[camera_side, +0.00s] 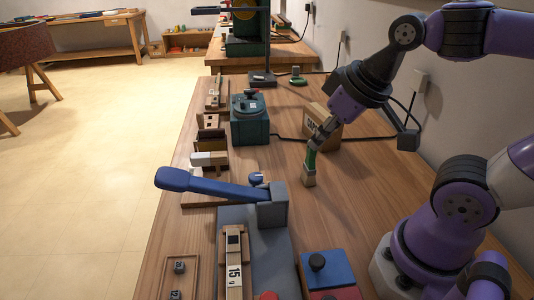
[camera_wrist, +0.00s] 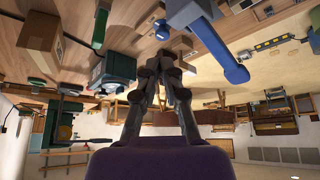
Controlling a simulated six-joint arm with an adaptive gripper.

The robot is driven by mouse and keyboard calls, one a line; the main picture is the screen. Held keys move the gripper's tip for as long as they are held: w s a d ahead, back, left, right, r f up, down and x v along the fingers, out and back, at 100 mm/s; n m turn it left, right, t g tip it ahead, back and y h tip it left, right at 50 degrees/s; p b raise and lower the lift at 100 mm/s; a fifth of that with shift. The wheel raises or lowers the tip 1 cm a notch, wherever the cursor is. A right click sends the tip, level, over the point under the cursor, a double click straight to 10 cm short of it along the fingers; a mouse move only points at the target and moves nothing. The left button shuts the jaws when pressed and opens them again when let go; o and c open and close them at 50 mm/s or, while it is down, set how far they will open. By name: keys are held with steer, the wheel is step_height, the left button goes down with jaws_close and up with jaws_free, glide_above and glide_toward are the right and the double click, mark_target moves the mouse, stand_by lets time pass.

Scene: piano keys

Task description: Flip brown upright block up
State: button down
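The finger gap is too small to judge, and I see no clear grip on anything. A darker brown upright piece (camera_side: 211,135) stands at the table's left edge.
A blue lever (camera_side: 212,185) on a grey base (camera_side: 272,211) is nearer the camera.

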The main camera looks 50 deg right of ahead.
steer(key=w+d+r+m+h, duration=0.1)
steer(key=w+d+r+m, duration=0.1)
steer(key=w+r, duration=0.35)
steer(key=m+h, duration=0.4)
steer(key=m, duration=0.3)
glide_above(214, 147)
step_height(214, 147, down, 4)
steer(key=shift+w+f+h, duration=0.1)
steer(key=shift+h, duration=0.2)
steer(key=x, duration=1)
steer(key=shift+s+a, duration=1.5)
